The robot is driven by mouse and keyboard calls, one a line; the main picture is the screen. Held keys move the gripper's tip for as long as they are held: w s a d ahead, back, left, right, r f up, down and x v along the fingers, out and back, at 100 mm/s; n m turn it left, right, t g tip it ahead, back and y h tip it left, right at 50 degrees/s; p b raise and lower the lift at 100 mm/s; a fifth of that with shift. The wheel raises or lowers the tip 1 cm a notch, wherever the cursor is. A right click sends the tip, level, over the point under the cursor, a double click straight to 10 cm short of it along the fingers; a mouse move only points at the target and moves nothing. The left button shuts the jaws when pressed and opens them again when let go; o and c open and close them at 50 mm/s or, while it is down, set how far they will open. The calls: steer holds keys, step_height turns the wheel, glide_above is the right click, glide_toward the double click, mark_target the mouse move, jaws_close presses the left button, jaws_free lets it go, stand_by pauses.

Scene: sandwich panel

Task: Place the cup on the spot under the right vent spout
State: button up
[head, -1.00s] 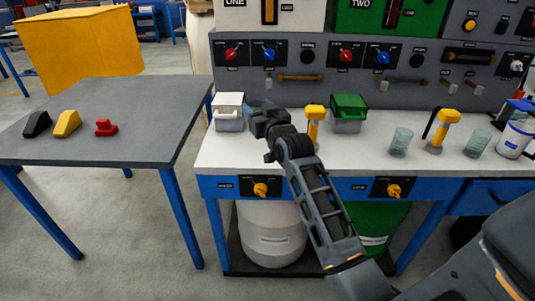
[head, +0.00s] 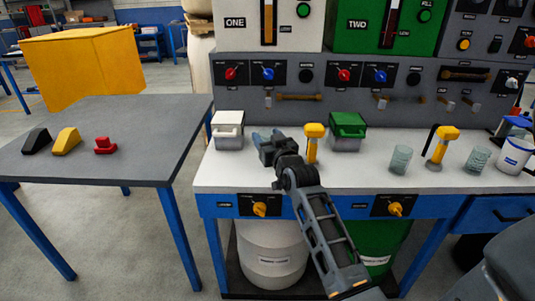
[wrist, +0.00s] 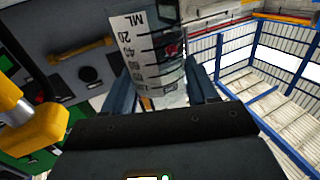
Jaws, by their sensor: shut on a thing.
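My gripper (head: 266,138) is above the front of the white bench top, between the white box and the yellow-topped tool. In the wrist view its two fingers (wrist: 162,88) are shut on a clear cup (wrist: 145,45) with black ML marks. I cannot make the cup out clearly in the head view. A small spout (head: 268,101) shows on the grey panel under ONE, behind my gripper. Another spout (head: 381,102) shows under TWO, to the right. No marked spot shows clearly on the bench below them.
On the bench (head: 225,175) stand a white box (head: 229,128), a yellow-topped tool (head: 313,138), a green box (head: 347,132), a glass (head: 400,160), a second yellow-topped tool (head: 440,145), another glass (head: 477,160) and a white tub (head: 515,154). The bench front is clear.

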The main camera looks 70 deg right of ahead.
steer(key=shift+f+b, duration=0.4)
steer(key=shift+f, duration=1.8)
steer(key=shift+f+b, duration=0.25)
steer(key=shift+b, duration=0.05)
steer(key=o, duration=1.3)
steer(key=shift+o, duration=0.2)
steer(key=shift+r, duration=0.1)
steer(key=v, duration=0.8)
steer(key=shift+w, duration=0.15)
